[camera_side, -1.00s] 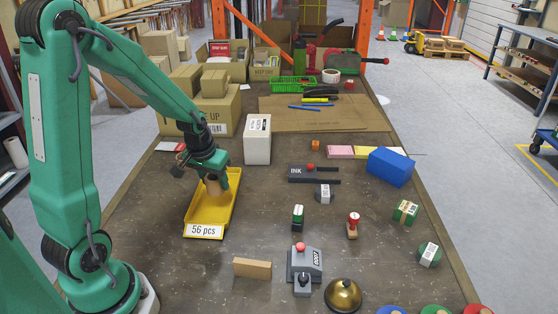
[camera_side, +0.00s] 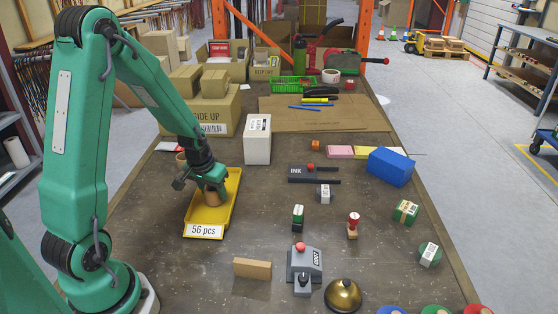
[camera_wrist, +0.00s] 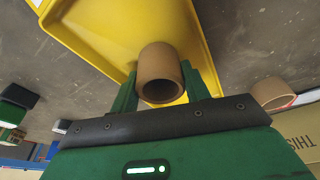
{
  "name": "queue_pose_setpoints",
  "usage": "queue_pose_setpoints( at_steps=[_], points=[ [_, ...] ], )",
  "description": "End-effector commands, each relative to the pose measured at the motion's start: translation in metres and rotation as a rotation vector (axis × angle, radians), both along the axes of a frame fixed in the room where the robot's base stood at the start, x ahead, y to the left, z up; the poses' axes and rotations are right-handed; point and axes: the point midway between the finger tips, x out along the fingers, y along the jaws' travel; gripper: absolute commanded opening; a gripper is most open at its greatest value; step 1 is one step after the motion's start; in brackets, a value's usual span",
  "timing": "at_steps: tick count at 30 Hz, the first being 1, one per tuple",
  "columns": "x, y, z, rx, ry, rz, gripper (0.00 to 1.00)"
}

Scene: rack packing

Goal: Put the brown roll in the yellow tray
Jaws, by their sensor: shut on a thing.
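The brown roll (camera_side: 213,199) is a hollow cardboard tube. It is between the fingers of my gripper (camera_side: 212,190), which is shut on it, inside the outline of the yellow tray (camera_side: 196,215). I cannot tell whether the roll touches the tray floor. In the wrist view the roll (camera_wrist: 160,72) shows its open end between my green gripper fingers (camera_wrist: 161,88), with the yellow tray (camera_wrist: 95,45) behind it. The tray lies flat on the table and its front label reads "56 pcs".
Another brown roll (camera_wrist: 270,92) lies beyond the tray; part of it shows behind my wrist in the side view (camera_side: 181,157). A tall white box (camera_side: 257,140) stands right of the tray. A tan block (camera_side: 252,268) lies in front. The table between holds several stamps.

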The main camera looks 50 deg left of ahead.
Motion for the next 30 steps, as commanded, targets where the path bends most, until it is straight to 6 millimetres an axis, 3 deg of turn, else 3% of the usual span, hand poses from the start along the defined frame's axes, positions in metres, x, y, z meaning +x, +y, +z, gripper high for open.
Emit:
queue_pose_setpoints(
  at_steps=[13, 14, 17, 30],
  points=[
    [-0.0001, 0.0000, -0.0041, 0.000, 0.000, 0.000, 0.24],
    [0.0000, 0.0000, -0.0044, 0.000, 0.000, 0.000, 0.48],
    [0.0000, 0.0000, -0.0041, 0.000, 0.000, 0.000, 0.68],
    [0.0002, 0.0001, -0.0011, 0.000, -0.001, 0.000, 0.68]
  ],
)
